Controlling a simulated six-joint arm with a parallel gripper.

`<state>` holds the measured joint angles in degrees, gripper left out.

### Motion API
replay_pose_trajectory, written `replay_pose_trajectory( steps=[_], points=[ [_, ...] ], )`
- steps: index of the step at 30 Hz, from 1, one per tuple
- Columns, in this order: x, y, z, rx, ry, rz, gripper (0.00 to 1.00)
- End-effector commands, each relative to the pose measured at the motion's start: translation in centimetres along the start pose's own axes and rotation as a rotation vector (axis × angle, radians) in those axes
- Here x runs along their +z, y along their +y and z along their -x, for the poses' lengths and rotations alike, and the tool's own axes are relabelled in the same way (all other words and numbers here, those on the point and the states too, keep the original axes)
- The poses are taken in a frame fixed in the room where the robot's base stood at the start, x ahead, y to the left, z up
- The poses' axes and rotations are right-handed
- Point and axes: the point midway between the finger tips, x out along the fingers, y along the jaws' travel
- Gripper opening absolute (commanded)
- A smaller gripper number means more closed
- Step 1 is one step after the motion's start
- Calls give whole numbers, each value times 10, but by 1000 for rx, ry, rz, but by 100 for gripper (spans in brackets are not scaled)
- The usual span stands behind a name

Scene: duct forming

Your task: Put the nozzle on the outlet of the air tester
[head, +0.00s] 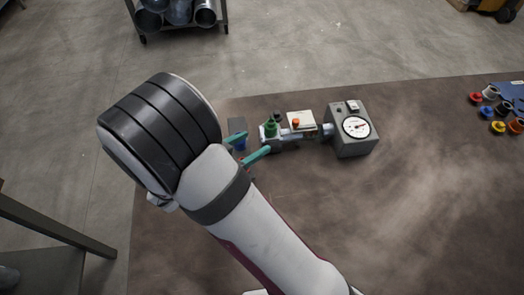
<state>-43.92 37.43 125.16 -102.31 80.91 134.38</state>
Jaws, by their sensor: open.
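The air tester stands on the brown table: a grey box with a round dial (356,127) at its right, and a pale pipe run (306,132) going left from it. A green fitting (271,129) stands at the left end of the run. My gripper (256,142), with teal fingers, is open just left of that end. A small blue piece (240,144) shows between the fingers, beside a grey block (237,127). I cannot tell whether the blue piece is the nozzle or whether the fingers touch it. The outlet itself is not clear at this size.
Several coloured flanged pieces (498,127) stand at the table's right edge, near a blue item (512,92). A white box with an orange knob (300,121) sits by the pipe run. The table front is clear. A cart with metal ducts (178,12) stands behind.

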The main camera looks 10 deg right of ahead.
Motion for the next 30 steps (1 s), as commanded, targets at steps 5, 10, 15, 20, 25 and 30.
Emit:
replay_pose_trajectory(
  steps=[5, 10, 15, 20, 25, 30],
  points=[
    [-47, 146, 9, 394, -427, 161, 73],
    [-22, 219, 92, 176, -1081, 233, 73],
    [-14, 206, 145, -265, -1242, 213, 73],
    [-14, 199, 154, -367, -1243, 216, 73],
    [-15, 199, 154, -365, -1243, 219, 73],
    [-15, 199, 154, -365, -1242, 220, 73]
  ],
)
